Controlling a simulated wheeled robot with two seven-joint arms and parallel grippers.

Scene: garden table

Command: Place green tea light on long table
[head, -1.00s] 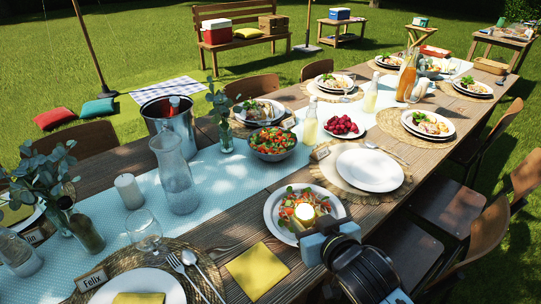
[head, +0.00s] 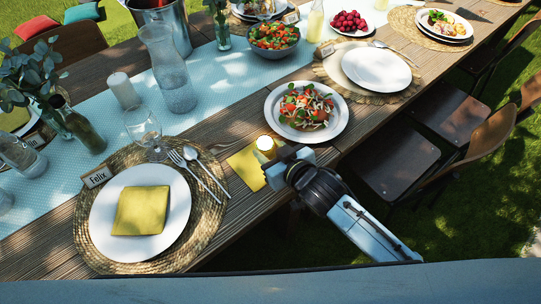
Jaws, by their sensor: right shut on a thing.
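The long table is of brown wood planks with a pale blue runner (head: 232,90). My left gripper is not in view.
A salad plate (head: 340,128) lies just beyond my right gripper. A plate with a folded napkin (head: 140,211) sits on a woven mat left, beside a fork and spoon. A wine glass (head: 143,127) and carafe (head: 172,75) stand behind. Chairs (head: 390,160) line the right side.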

